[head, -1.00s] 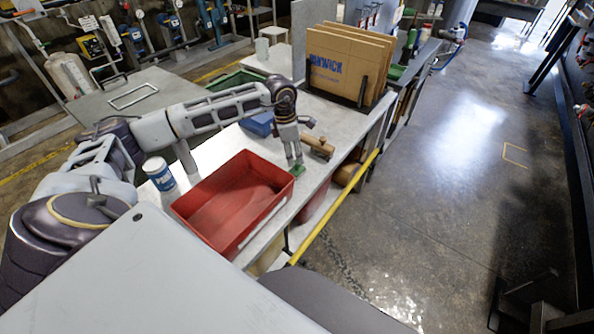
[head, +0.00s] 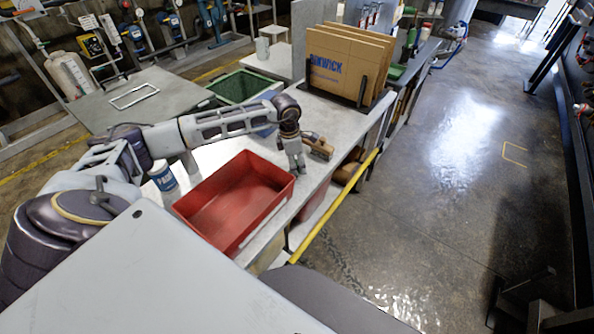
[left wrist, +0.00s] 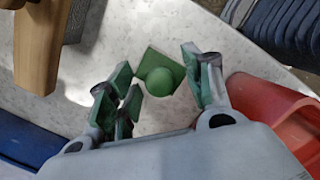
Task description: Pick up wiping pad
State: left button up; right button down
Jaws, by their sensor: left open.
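The wiping pad looks to be the small green square with a round green knob (left wrist: 160,78), lying on the pale worktop in the left wrist view. My left gripper (left wrist: 163,82) is open above it, with green-lined fingers on both sides of the knob and a visible gap to each. Nothing is held. In the head view my left gripper (head: 297,170) points down at the worktop beside the red bin's far right corner, and I cannot make out the pad beneath it. How high the fingers are above the worktop is hard to tell. My right gripper is not in view.
A red bin (head: 205,229) stands close to the gripper. A wooden brush-like tool (head: 318,147) lies just behind it. A yellow rail (head: 335,208) runs along the bench edge.

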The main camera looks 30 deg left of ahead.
aim_at(297, 162)
pick_arm(q)
jog(key=shift+c, duration=0.2)
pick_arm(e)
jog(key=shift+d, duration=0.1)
